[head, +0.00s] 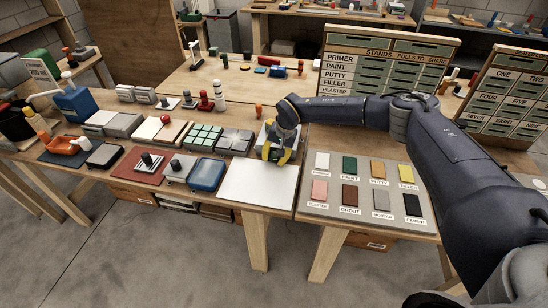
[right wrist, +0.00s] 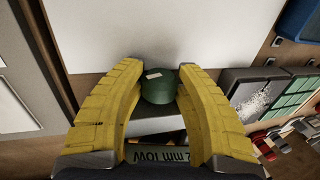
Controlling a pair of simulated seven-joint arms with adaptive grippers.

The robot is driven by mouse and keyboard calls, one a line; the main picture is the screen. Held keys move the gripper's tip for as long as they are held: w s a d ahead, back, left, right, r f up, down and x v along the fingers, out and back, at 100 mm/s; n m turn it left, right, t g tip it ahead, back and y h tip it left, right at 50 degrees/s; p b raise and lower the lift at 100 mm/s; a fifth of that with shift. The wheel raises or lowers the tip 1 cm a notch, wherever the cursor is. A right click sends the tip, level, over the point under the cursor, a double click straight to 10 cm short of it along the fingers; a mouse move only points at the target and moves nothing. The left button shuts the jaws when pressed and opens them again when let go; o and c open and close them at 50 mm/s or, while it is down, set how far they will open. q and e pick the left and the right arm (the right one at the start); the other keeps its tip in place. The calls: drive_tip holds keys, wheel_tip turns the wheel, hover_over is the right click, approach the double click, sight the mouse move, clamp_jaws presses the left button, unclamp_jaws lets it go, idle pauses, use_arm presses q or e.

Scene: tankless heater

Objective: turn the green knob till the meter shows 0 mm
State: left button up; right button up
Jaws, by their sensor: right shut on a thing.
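The green knob (right wrist: 159,88) shows between my yellow fingers in the right wrist view, with a small pale mark on its top. My right gripper (right wrist: 160,76) is shut on it, one finger on each side. In the head view my right gripper (head: 275,154) reaches down onto a grey device (head: 293,142) behind the white board, and hides the knob. The meter strip (right wrist: 150,156) shows at the bottom of the right wrist view, upside down and partly covered by my gripper. "mm" is legible; the full number cannot be read surely. My left gripper is not in view.
A blank white board (head: 258,184) lies in front of the device. A tray of colour samples (head: 361,191) lies to the right. A green-tiled block (head: 204,137) and a grey panel (head: 236,141) stand close on the left. An orange-topped peg (head: 259,112) stands behind.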

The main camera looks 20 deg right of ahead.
drive_tip(key=o, duration=1.2)
drive_tip(key=v, duration=1.2)
